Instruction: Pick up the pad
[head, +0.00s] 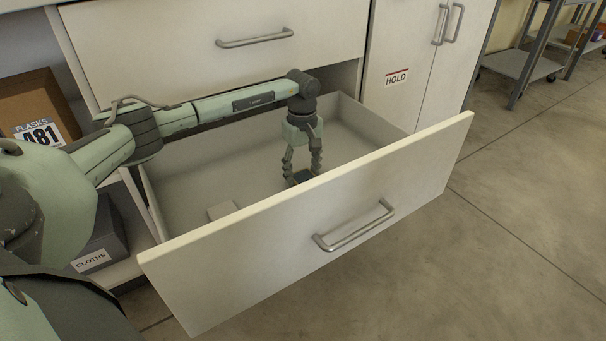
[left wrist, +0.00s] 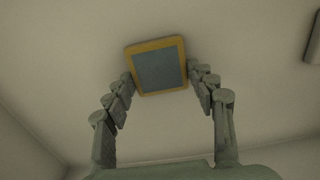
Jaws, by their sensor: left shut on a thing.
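The pad (left wrist: 158,67) is a flat square with a grey-blue face and an orange-yellow border. In the left wrist view it sits between the fingertips of my left gripper (left wrist: 162,76). In the head view my left gripper (head: 302,174) reaches down into the open drawer (head: 370,185). The pad shows there as a small dark piece (head: 301,176) between the fingertips, partly hidden by the drawer front. The gripper is shut on the pad. I cannot tell whether the pad touches the drawer floor. My right gripper is not in view.
A small pale block (head: 222,210) lies in the drawer near its front left. The drawer walls surround my left gripper. A closed drawer (head: 200,45) is above. A flasks box (head: 38,110) and a cloths bin (head: 100,235) stand at left. Open floor lies at right.

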